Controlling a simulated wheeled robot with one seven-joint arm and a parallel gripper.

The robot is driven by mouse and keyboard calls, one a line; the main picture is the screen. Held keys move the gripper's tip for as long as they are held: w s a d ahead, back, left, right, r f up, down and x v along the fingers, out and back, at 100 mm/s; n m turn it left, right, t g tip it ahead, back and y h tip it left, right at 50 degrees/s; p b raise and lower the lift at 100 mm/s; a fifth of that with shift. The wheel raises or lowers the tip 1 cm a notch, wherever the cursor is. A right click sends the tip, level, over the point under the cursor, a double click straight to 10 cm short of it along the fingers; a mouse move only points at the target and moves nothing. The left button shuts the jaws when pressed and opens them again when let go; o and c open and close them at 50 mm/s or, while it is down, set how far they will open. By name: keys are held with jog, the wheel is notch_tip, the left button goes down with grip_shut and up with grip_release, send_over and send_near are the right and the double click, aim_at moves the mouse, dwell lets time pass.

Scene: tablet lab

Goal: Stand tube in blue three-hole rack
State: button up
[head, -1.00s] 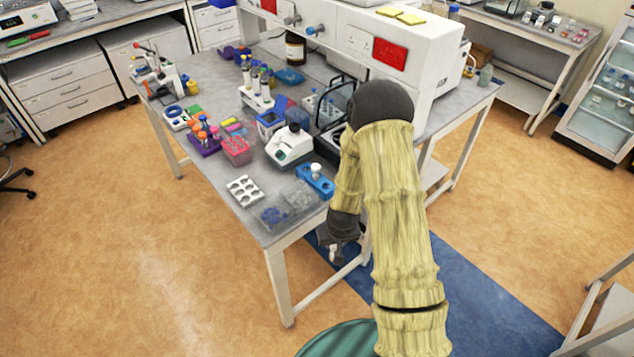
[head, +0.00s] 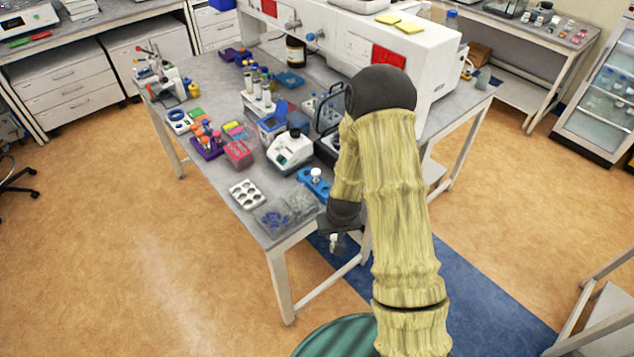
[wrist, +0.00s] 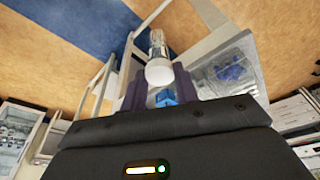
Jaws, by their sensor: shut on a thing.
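My gripper (head: 335,243) is shut on a clear tube with a white cap (wrist: 158,72). In the wrist view the capped end faces the camera, between the two fingers, and the clear body points away. In the head view my gripper is beyond the table's front edge, over the floor and below the tabletop in the picture. The blue three-hole rack (head: 314,183) lies near the table's front right corner. A white-capped tube (head: 316,174) stands in it. Part of the rack is hidden behind my arm.
A clear bin with blue pieces (head: 275,217) and a white six-hole block (head: 246,194) are left of the rack. A white device (head: 291,150) stands behind it. Tube racks and boxes crowd the table further back.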

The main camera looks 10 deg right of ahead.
jog(key=p+v, duration=0.1)
jog(key=v, duration=0.1)
jog(key=w+p+v, duration=0.1)
jog(key=v, duration=0.2)
jog(key=p+v, duration=0.2)
jog(key=v, duration=0.1)
jog(key=shift+w+r, duration=0.3)
jog(key=shift+w, duration=0.05)
jog(key=shift+f, duration=0.2)
jog(key=s+b+x, duration=0.2)
jog(key=b+x, duration=0.6)
jog(key=x, duration=0.3)
jog(key=s+f+b+x, duration=0.1)
jog(key=s+b+x, duration=0.2)
jog(key=b+x, duration=0.6)
jog(key=x, duration=0.2)
jog(key=shift+f, duration=0.35)
